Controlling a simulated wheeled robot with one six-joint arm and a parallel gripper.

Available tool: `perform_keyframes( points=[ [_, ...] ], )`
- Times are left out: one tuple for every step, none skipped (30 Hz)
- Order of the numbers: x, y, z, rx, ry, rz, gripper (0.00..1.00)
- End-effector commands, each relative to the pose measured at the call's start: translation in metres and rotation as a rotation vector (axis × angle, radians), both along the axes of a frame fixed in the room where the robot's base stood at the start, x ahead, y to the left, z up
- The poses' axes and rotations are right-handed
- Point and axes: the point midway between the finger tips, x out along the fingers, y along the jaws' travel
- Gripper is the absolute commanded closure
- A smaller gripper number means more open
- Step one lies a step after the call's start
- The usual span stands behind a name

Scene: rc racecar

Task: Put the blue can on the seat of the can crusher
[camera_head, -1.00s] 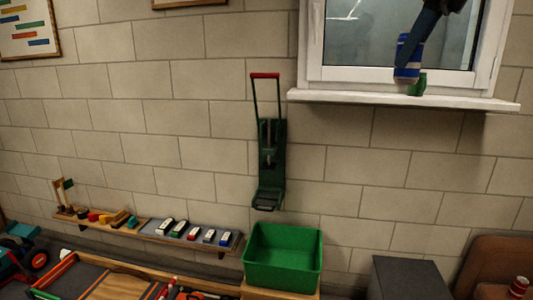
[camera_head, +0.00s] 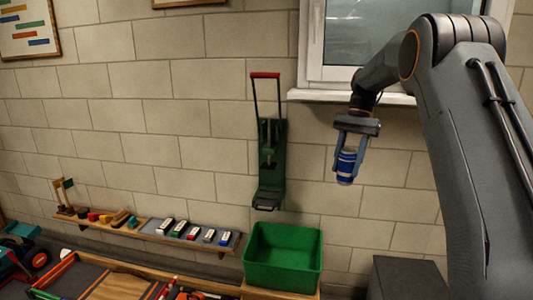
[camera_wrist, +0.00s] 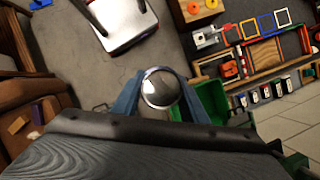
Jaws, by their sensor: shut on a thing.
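The blue can (camera_head: 346,165) with a silver end is held upright, with a slight tilt, between the two fingers of my gripper (camera_head: 348,155). In the wrist view the can's round metal end (camera_wrist: 160,88) shows between my blue fingers. The green can crusher (camera_head: 270,165) hangs on the block wall to the left of the can, with its red-topped handle (camera_head: 265,75) raised. Its dark seat (camera_head: 266,199) is at the bottom and looks empty. My gripper is apart from the crusher, to its right and higher than the seat.
A green bin (camera_head: 283,258) stands below the crusher. A wall shelf (camera_head: 150,230) with small toys and cars is at the lower left. The window sill (camera_head: 315,96) juts out above right. A dark grey box (camera_head: 408,278) stands at the lower right.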

Motion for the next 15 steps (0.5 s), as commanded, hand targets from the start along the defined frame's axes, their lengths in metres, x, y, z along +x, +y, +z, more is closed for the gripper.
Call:
perform_keyframes(
  points=[
    [0.002, 0.010, -0.025, 0.000, 0.009, 0.102, 0.81],
    [0.003, 0.014, -0.038, 0.000, 0.008, 0.166, 0.81],
    [0.005, 0.019, -0.054, 0.001, 0.006, 0.245, 0.81],
    [0.005, 0.023, -0.066, 0.000, 0.007, 0.303, 0.81],
    [0.005, 0.026, -0.077, 0.001, 0.005, 0.358, 0.81],
    [0.005, 0.030, -0.091, 0.001, 0.005, 0.424, 0.81],
    [0.005, 0.033, -0.101, 0.001, 0.004, 0.471, 0.81],
    [0.005, 0.036, -0.109, 0.001, 0.004, 0.512, 0.81],
    [0.004, 0.038, -0.118, 0.001, 0.002, 0.559, 0.81],
    [0.004, 0.040, -0.125, 0.001, 0.001, 0.590, 0.81],
    [0.004, 0.042, -0.130, 0.001, 0.002, 0.616, 0.81],
    [0.004, 0.043, -0.135, 0.001, 0.000, 0.643, 0.81],
    [0.003, 0.044, -0.139, 0.002, -0.001, 0.659, 0.81],
    [0.002, 0.044, -0.142, 0.002, 0.000, 0.671, 0.81],
    [0.001, 0.045, -0.147, 0.001, 0.000, 0.681, 0.81]
  ],
)
